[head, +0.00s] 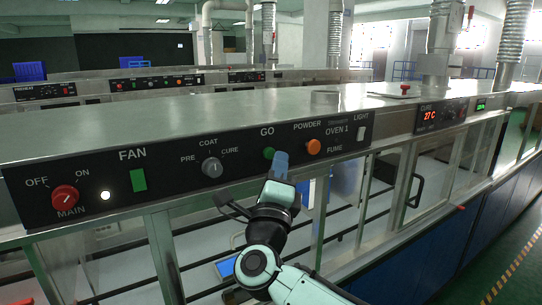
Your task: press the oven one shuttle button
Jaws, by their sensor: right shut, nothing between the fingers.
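The oven one control panel (240,158) is a black strip on the front of the long metal housing, lettered "OVEN 1" at its right part. A round green button (268,153) sits under the word "GO". My right gripper (281,160) is shut and empty, its blue-grey fingers pointing up at the panel just right of the green button. The fingers partly cover the button's right side; I cannot tell whether they touch it or the panel. No button lettered "shuttle" is readable. My left gripper is not in view.
An orange knob (313,147) under "POWDER" is close right of my fingers. A grey selector knob (212,167), a green fan switch (138,180) and a red main knob (65,197) are to the left. A white light switch (361,133) is at the right. Glass-fronted framing lies below.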

